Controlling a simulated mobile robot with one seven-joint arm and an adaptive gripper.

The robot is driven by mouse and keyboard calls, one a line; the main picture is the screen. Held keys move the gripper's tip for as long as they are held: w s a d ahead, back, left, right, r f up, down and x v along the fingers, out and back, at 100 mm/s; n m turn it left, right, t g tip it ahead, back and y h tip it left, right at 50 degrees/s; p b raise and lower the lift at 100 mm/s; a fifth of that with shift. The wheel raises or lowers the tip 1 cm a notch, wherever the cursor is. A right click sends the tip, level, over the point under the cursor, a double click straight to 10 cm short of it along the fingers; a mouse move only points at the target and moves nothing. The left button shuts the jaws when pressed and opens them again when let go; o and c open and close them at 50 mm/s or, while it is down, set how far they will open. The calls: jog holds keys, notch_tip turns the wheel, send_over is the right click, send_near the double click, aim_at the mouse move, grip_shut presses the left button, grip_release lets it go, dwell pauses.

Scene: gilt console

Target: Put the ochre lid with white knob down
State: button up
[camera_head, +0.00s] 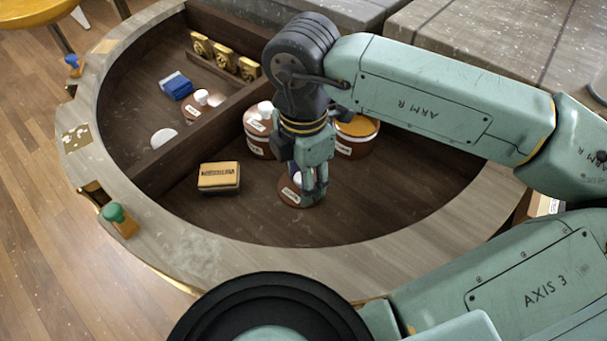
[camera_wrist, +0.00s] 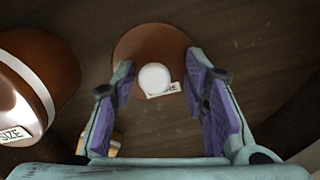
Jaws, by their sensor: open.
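The lid with a white knob, a rusty brown disc in the pictures, lies flat on the dark floor of the console's front compartment, knob up (camera_head: 289,196). In the wrist view the lid (camera_wrist: 140,48) shows its round white knob and a small white label beside the knob. My gripper (camera_head: 310,192) points down over the lid and partly hides it in the head view. In the wrist view my gripper (camera_wrist: 160,72) is open, its purple-padded fingers apart on either side of the knob, with a gap visible on both sides.
A brown jar with a white knob (camera_head: 254,127) and a jar with an ochre top (camera_head: 358,128) stand behind my gripper. A yellow-topped block (camera_head: 219,176) lies left. Beyond the divider are another knobbed lid (camera_head: 202,99) and a blue block (camera_head: 176,86). The compartment's right floor looks clear.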

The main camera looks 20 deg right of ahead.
jog(key=shift+r+p, duration=0.35)
notch_tip(320, 180, up, 12)
jog(key=shift+f, duration=0.2)
jog(key=shift+f, duration=0.1)
dwell(0.5)
